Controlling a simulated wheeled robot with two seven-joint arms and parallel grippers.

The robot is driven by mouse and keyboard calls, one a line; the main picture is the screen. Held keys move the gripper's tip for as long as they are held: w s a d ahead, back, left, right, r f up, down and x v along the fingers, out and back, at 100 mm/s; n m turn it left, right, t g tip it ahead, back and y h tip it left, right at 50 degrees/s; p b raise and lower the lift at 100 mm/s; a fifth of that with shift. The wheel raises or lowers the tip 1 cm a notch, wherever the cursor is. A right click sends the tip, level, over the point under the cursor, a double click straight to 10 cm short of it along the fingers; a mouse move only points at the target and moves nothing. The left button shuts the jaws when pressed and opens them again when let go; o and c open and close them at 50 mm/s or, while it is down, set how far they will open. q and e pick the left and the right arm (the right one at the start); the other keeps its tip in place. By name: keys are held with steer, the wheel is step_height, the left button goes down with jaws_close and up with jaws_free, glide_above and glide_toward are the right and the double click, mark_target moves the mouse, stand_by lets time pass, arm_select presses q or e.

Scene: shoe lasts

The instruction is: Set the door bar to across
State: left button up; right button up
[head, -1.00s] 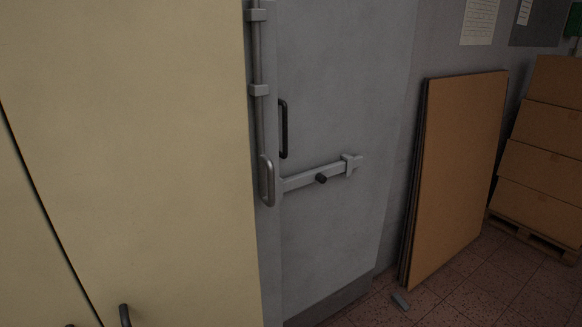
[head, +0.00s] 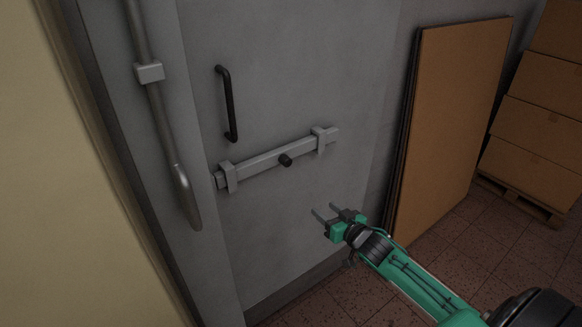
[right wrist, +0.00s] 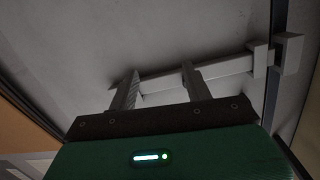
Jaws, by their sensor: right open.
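The grey door bar (head: 258,163) lies slightly tilted in the picture on the grey door, held by a left bracket (head: 229,177) and a right bracket (head: 320,139). A dark knob (head: 285,160) sticks out of its middle. Its right end shows past the right bracket. My right gripper (head: 325,211) is open and empty, below and right of the knob, apart from the bar. In the right wrist view the bar (right wrist: 225,73) shows behind the open fingers; the knob is not visible there. My left gripper is out of view.
A black door handle (head: 228,104) is above the bar. A vertical metal rod (head: 160,115) runs down the left. Brown boards (head: 455,120) lean on the wall at right, near stacked boxes (head: 535,115) on a pallet. The door face around the gripper is clear.

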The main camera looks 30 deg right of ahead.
steer(key=t+y, duration=0.1)
glide_toward(288, 164)
steer(key=s+d, duration=0.1)
steer(key=s, duration=0.4)
arm_select(q)
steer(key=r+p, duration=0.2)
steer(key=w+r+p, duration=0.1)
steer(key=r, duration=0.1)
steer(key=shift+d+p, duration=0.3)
steer(key=shift+p, duration=0.1)
arm_select(e)
steer(key=shift+n, duration=0.3)
steer(key=w, duration=0.4)
steer(key=w+a, duration=0.1)
steer(key=w, duration=0.4)
steer(key=w+a, duration=0.1)
steer(key=w, duration=0.3)
steer(key=shift+w+f, duration=0.25)
steer(key=shift+w, duration=0.05)
steer(key=shift+c, duration=0.4)
jaws_close()
